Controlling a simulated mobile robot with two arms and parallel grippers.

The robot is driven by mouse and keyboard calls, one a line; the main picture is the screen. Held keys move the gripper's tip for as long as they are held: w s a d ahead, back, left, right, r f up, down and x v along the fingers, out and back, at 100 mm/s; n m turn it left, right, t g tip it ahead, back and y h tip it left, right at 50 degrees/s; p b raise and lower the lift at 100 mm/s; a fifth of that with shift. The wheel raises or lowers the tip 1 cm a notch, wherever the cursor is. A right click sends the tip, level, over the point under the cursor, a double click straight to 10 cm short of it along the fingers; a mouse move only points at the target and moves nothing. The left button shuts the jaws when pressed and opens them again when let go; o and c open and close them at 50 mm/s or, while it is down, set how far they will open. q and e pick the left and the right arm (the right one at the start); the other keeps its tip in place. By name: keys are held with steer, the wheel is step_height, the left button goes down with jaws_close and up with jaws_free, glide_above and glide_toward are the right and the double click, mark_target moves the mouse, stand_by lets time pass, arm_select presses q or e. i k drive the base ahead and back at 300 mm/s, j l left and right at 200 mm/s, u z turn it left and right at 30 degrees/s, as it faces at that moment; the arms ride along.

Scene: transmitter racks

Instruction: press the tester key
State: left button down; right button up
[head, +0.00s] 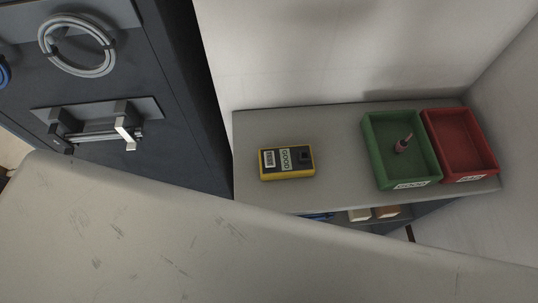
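The tester (287,162) is a small yellow-edged box with a dark top. It lies on the left part of the grey bench top (335,133). Its top has a white label reading GOOD, a second small pale panel at its left end, and a dark square (305,156) near its right end, which may be the key. I cannot tell whether that square is pressed. Nothing touches the tester from above. Neither of my grippers shows in the head view.
A green tray (373,151) holding a small brownish upright part (403,145) stands right of the tester, beside an empty-looking red tray (462,171). A dark rack (170,60) with handles stands left. A pale scuffed surface (150,235) fills the foreground. Bench around the tester is clear.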

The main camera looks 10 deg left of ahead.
mark_target(270, 159)
steer(key=k+j+u, duration=0.15)
steer(key=u, duration=0.2)
steer(key=k+j+u, duration=0.1)
steer(key=u, duration=0.2)
steer(key=k+j+u, duration=0.1)
steer(key=j+u, duration=0.25)
steer(key=k+j, duration=0.1)
steer(key=j, duration=0.15)
steer(key=k+j+u, duration=0.1)
steer(key=k+j+z, duration=0.1)
steer(key=z, duration=0.3)
steer(key=k+j+z, duration=0.1)
steer(key=z, duration=0.35)
steer(key=k+j+z, duration=0.1)
steer(key=z, duration=0.3)
steer(key=k+j+z, duration=0.15)
steer(key=z, duration=0.25)
steer(key=k+z, duration=0.15)
steer(key=z, duration=0.3)
